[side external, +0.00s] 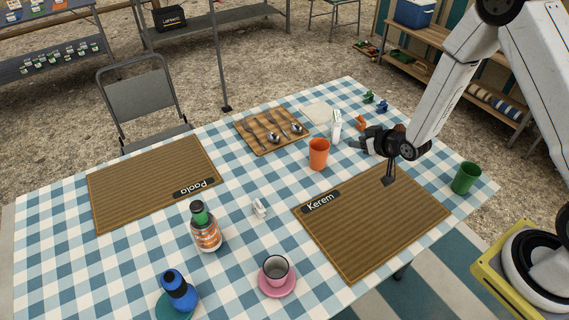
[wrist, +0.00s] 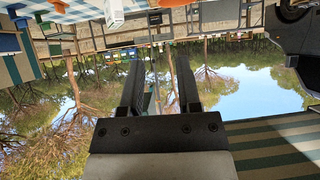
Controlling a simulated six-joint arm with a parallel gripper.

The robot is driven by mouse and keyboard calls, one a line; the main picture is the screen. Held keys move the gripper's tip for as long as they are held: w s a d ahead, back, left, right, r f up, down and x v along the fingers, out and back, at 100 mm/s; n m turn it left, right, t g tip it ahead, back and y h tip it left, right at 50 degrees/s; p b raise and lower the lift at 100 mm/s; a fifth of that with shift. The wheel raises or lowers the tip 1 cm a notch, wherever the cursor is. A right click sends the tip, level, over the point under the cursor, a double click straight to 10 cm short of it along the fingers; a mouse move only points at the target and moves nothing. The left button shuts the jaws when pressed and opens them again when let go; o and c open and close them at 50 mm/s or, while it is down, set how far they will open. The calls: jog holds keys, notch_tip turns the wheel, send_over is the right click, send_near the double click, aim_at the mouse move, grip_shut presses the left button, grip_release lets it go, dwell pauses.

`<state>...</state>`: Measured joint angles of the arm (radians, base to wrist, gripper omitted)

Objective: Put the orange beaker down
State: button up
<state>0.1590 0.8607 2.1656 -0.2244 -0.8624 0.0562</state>
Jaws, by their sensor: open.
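The orange beaker (side external: 319,154) stands upright on the checked tablecloth, between the cutlery board and the mat marked Kerem. My gripper (side external: 358,142) is just to the right of the beaker in the side view, low over the table, its fingers pointing roughly towards it with a gap between. In the wrist view, my gripper (wrist: 158,64) shows two parted fingers with nothing between them. An orange sliver (wrist: 172,3) at that view's top edge looks like the beaker; the rest is out of frame.
A white bottle-like item (side external: 336,126) stands close behind the beaker, and small orange, green and blue figures lie beyond. A wooden cutlery board (side external: 266,144) is left of the beaker. A green beaker (side external: 465,178) stands at the right. The Kerem mat (side external: 365,235) is bare.

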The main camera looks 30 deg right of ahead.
jog(key=s+a+r+g, duration=0.2)
jog(key=s+r+g, duration=0.2)
jog(key=s, duration=0.5)
jog(key=s+a+r+g, duration=0.2)
jog(key=s+r+g, duration=0.2)
jog(key=s+r, duration=0.4)
jog(key=shift+s+a+r+g+h, duration=0.25)
jog(key=shift+s+g+h, duration=0.05)
jog(key=shift+s, duration=0.6)
